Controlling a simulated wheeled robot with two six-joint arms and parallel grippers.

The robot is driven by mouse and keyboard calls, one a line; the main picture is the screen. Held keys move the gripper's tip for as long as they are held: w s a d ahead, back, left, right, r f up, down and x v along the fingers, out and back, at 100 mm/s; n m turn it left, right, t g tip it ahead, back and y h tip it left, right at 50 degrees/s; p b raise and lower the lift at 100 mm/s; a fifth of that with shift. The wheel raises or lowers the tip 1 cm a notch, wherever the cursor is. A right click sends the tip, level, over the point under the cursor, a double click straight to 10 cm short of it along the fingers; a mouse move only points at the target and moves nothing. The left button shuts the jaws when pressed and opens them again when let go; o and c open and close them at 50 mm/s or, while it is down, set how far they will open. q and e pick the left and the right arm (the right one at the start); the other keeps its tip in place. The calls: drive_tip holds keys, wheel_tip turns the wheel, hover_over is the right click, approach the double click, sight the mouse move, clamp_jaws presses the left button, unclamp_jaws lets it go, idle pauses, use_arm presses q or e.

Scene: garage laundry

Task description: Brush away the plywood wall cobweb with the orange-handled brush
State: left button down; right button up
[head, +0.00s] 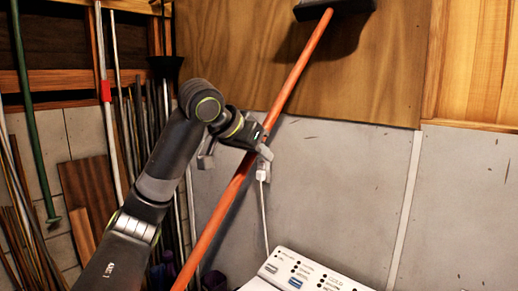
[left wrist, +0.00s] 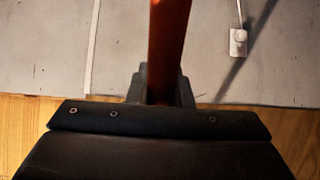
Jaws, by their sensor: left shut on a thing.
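The brush has a long orange handle (head: 290,85) that runs diagonally from the lower middle to the upper right of the head view. Its dark head (head: 345,6) is at the top edge, partly cut off, in front of the plywood wall panel (head: 225,50). A shadow falls on the plywood beside it; I cannot tell if the head touches. My left gripper (head: 260,149) is shut on the handle below the panel's lower edge. The left wrist view shows the handle (left wrist: 169,40) between my gripper's fingers (left wrist: 163,88). I cannot make out the cobweb. My right gripper is not in view.
A white machine with a control panel (head: 310,272) stands at the bottom. A white outlet (head: 263,173) with a cord is on the grey wall (head: 345,185) behind the handle. Long-handled tools, one green (head: 28,110), and boards (head: 90,190) lean at the left.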

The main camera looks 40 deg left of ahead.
use_arm(q)
wheel_tip(320, 180, down, 7)
drive_tip(key=b, duration=0.4)
drive_tip(key=shift+r, duration=0.1)
drive_tip(key=w+a+p, duration=0.1)
drive_tip(key=p, duration=0.1)
drive_tip(key=shift+w+a+p, duration=0.25)
drive_tip(key=shift+p, duration=0.1)
idle(1.5)
drive_tip(key=shift+d, duration=0.1)
